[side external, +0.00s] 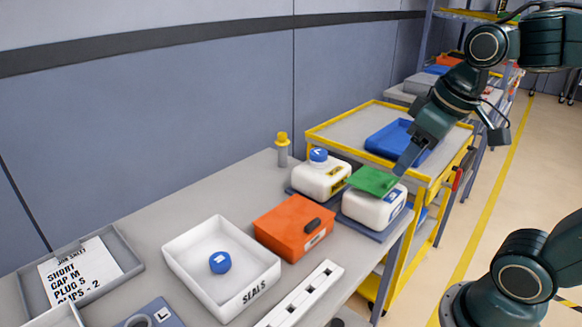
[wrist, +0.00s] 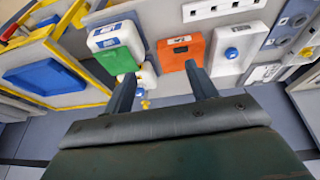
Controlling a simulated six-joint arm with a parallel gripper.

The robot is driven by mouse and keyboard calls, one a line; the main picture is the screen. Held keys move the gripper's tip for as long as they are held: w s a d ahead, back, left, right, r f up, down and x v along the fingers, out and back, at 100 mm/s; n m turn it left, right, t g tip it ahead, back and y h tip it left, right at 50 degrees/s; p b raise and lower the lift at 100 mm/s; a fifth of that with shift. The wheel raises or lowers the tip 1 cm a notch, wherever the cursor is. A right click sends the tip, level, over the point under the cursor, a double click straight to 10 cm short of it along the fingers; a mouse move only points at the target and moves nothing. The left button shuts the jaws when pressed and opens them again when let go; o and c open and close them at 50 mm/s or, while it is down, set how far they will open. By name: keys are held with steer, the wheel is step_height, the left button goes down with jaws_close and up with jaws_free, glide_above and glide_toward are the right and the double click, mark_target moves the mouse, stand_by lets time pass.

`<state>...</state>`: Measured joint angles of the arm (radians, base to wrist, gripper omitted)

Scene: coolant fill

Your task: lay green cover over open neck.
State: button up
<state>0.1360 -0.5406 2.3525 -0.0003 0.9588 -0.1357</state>
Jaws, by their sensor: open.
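The green cover (side external: 374,181) lies on top of the right white container (side external: 372,208), and the container's neck is hidden beneath it. In the wrist view the cover (wrist: 117,61) shows beside my left finger. My gripper (side external: 404,167) is open, with its fingers at the right edge of the cover in the side view; I cannot tell if they touch it. In the wrist view the space between the fingers (wrist: 163,88) holds no cover.
A second white container (side external: 320,180) with a blue cap stands just left. An orange box (side external: 294,227) and a white seals tray (side external: 188,257) with a blue cap stand nearer. Behind is a yellow-edged cart (side external: 340,123) with a blue tray (side external: 384,143). A yellow-topped bottle (side external: 283,150) stands at the back edge.

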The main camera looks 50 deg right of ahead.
steer(key=shift+t+y, duration=0.3)
steer(key=shift+t, duration=0.4)
steer(key=shift+s+a+f, duration=0.3)
steer(key=shift+s+a, duration=0.45)
steer(key=shift+s, duration=0.2)
steer(key=shift+s+a+f, duration=0.3)
steer(key=shift+s+a, duration=0.45)
steer(key=shift+s, duration=0.2)
